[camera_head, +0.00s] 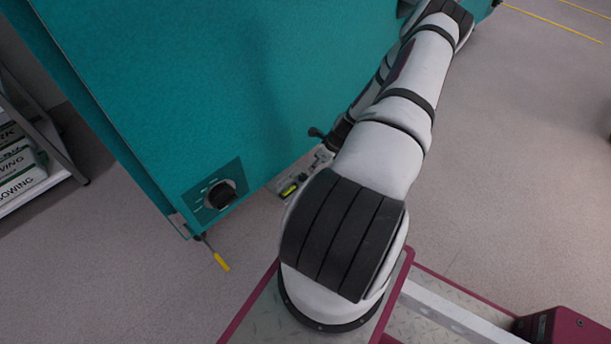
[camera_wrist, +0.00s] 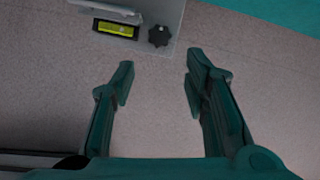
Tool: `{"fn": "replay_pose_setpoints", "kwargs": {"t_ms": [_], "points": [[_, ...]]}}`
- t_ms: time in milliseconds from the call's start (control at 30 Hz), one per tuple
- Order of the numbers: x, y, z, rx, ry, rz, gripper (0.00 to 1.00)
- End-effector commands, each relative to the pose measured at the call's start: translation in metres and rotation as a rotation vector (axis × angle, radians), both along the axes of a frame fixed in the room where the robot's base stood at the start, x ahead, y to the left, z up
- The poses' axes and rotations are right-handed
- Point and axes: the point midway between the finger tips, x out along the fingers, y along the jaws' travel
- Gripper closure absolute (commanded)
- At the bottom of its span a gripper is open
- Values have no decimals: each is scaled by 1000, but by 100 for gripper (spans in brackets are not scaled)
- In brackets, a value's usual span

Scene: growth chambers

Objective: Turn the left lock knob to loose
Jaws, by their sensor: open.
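A black lobed knob (camera_wrist: 159,36) sits on a grey metal plate (camera_wrist: 150,62) at the top of the wrist view, beside a yellow-green level vial (camera_wrist: 115,28). It is the only lobed knob I see clearly, and I cannot tell from its looks whether it is tight or loose. My gripper (camera_wrist: 160,80) is open and empty, its two fingers apart below the knob in the picture and not touching it. In the head view the vial (camera_head: 289,189) shows low by the teal cabinet, and my arm covers much of the area beside it.
The teal cabinet (camera_head: 200,90) fills the upper left. Its corner panel has a black dial (camera_head: 221,196), with a yellow-handled tool (camera_head: 220,262) below. A shelf with labelled boxes (camera_head: 18,165) stands at far left. Open floor (camera_head: 510,150) lies to the right.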

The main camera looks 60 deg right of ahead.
Motion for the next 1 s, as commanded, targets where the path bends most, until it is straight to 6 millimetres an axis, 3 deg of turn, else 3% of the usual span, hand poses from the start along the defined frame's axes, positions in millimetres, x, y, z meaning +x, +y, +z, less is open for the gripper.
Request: {"fn": "replay_pose_setpoints", "kwargs": {"t_ms": [500,700,1000], "points": [[37,1,-93,1,2,6,58],[45,1,-112,1,2,6,58],[48,0,-116,0,2,5,58]]}}
